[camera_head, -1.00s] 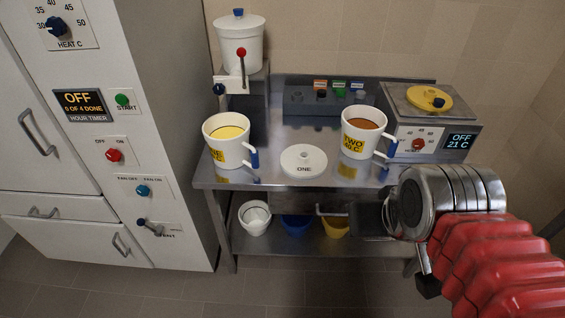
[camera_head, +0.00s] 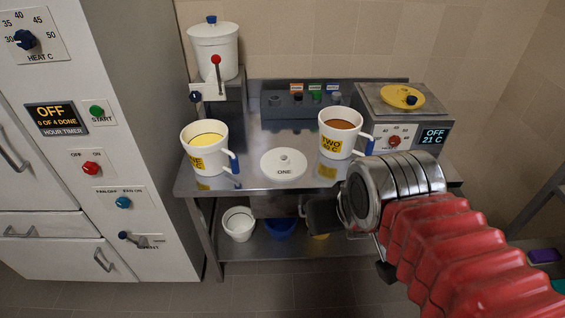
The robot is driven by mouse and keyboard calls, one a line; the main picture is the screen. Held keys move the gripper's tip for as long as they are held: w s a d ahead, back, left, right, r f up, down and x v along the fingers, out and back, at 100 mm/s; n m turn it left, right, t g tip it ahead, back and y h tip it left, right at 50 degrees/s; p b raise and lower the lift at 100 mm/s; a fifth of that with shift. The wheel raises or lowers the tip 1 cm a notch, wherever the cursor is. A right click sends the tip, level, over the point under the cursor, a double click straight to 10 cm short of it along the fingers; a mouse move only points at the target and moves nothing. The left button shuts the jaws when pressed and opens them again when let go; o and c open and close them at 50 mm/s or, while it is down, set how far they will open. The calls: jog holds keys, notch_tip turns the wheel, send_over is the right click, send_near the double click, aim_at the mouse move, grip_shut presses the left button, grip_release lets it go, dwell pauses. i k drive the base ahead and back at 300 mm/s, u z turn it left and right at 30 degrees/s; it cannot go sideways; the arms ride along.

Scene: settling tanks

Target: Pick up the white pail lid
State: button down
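The white pail lid (camera_head: 270,166), round with a small centre knob and the word ONE on it, lies flat on the steel bench (camera_head: 240,184) between two white pails. Pail ONE (camera_head: 204,150) on its left holds yellow liquid. Pail TWO (camera_head: 341,134) on its right holds brown liquid. My gripper (camera_head: 316,216) is in front of the bench's front edge, below and right of the lid and apart from it. Its dark fingers point left, and their gap cannot be made out. Nothing is seen held in it.
A white lidded vessel with a red-knobbed lever (camera_head: 214,50) stands at the back left. A heater box (camera_head: 410,110) with a yellow lid (camera_head: 402,97) stands at the right. The lower shelf holds a white bowl (camera_head: 238,224) and a blue bowl (camera_head: 281,229). A tall cabinet (camera_head: 150,130) is at the left.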

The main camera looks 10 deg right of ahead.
aim_at(280, 164)
jog(key=z, duration=0.05)
jog(key=i, duration=1)
jog(key=u, duration=0.05)
